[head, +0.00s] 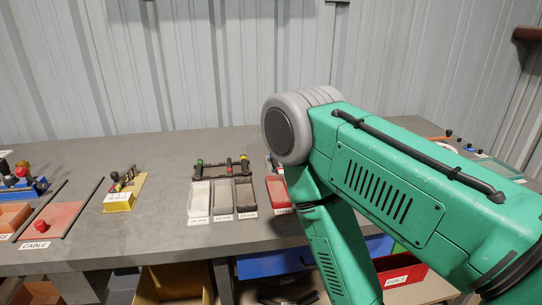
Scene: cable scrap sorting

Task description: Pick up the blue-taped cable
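I cannot make out a blue-taped cable in the head view. My green right arm comes in from the right, bends at a grey joint and runs down past the bottom edge. It covers a large part of the table's right side, so things behind it are hidden. Neither of my grippers is in view.
The grey table (150,239) holds a blue rack (39,188), a board labelled CABLE (60,219), a yellow block (119,202), pale trays (199,200) and a red tray (276,190). A red bin (406,284) stands below. The table between the yellow block and trays is clear.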

